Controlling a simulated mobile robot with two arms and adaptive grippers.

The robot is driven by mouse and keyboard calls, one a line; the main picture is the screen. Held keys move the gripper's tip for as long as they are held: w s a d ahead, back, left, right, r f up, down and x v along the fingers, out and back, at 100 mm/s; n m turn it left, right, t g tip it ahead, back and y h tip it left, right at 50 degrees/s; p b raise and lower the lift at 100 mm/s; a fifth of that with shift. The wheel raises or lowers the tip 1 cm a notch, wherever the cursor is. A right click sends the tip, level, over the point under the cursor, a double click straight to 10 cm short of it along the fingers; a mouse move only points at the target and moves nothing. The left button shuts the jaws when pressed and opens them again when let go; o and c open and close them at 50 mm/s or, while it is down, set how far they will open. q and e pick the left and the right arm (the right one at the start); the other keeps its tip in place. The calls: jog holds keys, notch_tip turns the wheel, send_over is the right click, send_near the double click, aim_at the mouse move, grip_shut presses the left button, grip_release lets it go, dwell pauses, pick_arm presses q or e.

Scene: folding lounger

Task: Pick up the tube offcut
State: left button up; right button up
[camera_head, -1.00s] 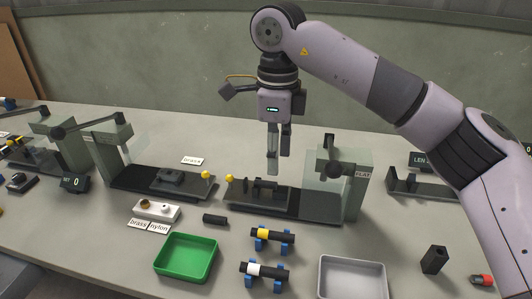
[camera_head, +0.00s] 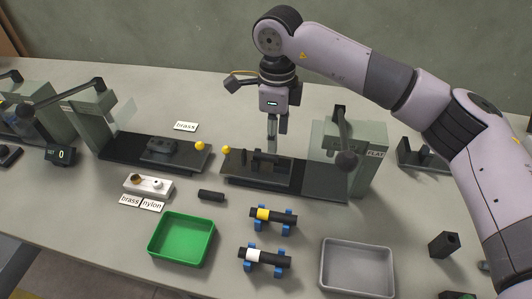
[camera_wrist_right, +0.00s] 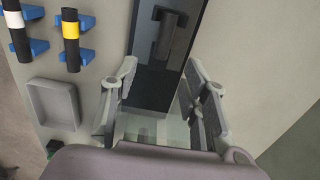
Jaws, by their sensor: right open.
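A short black tube piece (camera_head: 211,196), which looks like the tube offcut, lies on the grey table between the white block and the right-hand fixture. It does not show in the right wrist view. My right gripper (camera_head: 271,140) points down at the back of the right-hand fixture, well behind and right of the tube piece. In the right wrist view my right gripper (camera_wrist_right: 160,70) has its fingers spread wide, with nothing held between them. The dark fixture base (camera_wrist_right: 155,88) shows beyond the fingers. My left gripper is not in view.
Right-hand fixture (camera_head: 325,185) has a lever. Two black tubes, yellow-banded (camera_head: 285,216) and white-banded (camera_head: 272,259), rest on blue stands. A green tray (camera_head: 154,252), a grey tray (camera_head: 325,285) and a white block (camera_head: 163,187) stand nearby. Table around the tube piece is mostly clear.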

aim_at(273, 156)
jog(key=shift+s+f, duration=0.1)
jog(key=shift+f, duration=0.85)
jog(key=f+p, duration=0.1)
jog(key=f, duration=0.1)
jog(key=f+p, duration=0.1)
jog(key=f, duration=0.2)
jog(key=shift+w+a, duration=0.1)
jog(key=shift+w, duration=0.1)
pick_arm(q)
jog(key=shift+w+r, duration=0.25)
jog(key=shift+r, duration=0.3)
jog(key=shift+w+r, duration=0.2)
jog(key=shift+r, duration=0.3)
pick_arm(e)
jog(key=shift+c, duration=0.3)
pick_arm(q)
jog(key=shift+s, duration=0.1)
pick_arm(e)
grip_shut()
